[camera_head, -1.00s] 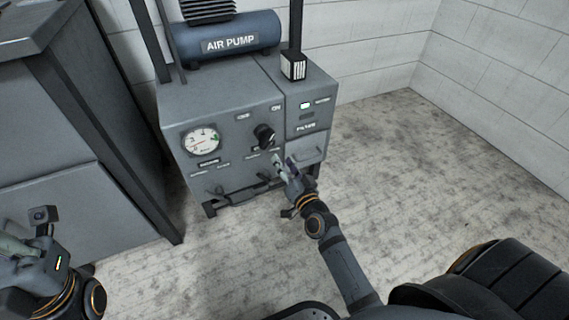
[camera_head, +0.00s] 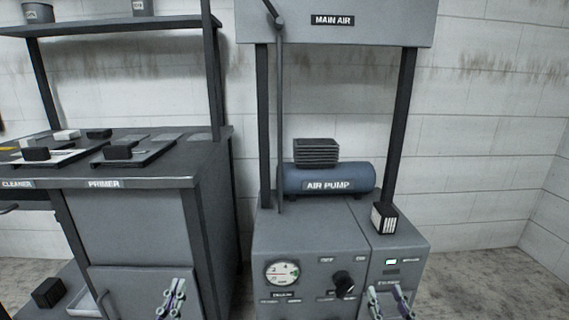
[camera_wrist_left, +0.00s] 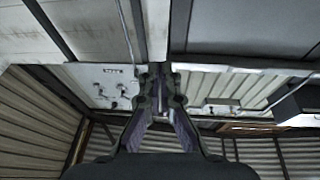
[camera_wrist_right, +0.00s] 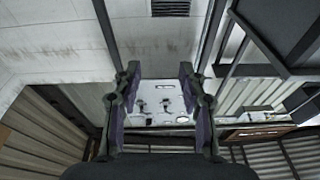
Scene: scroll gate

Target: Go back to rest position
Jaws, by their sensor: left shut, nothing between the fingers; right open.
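My left gripper (camera_head: 172,298) is at the bottom of the head view, in front of the grey workbench cabinet. In the left wrist view my left gripper (camera_wrist_left: 157,88) has its fingertips together with nothing between them. My right gripper (camera_head: 390,300) is at the bottom of the head view, in front of the lower right part of the air pump cabinet. In the right wrist view my right gripper (camera_wrist_right: 160,80) has its fingers apart and empty. Both grippers point upward in the head view.
The air pump cabinet (camera_head: 312,238) carries a gauge (camera_head: 282,273), a black knob (camera_head: 343,284) and a blue air pump tank (camera_head: 327,179). A small black-and-white box (camera_head: 384,219) stands on its top right. A workbench (camera_head: 150,182) with trays is at left. Floor is clear at right.

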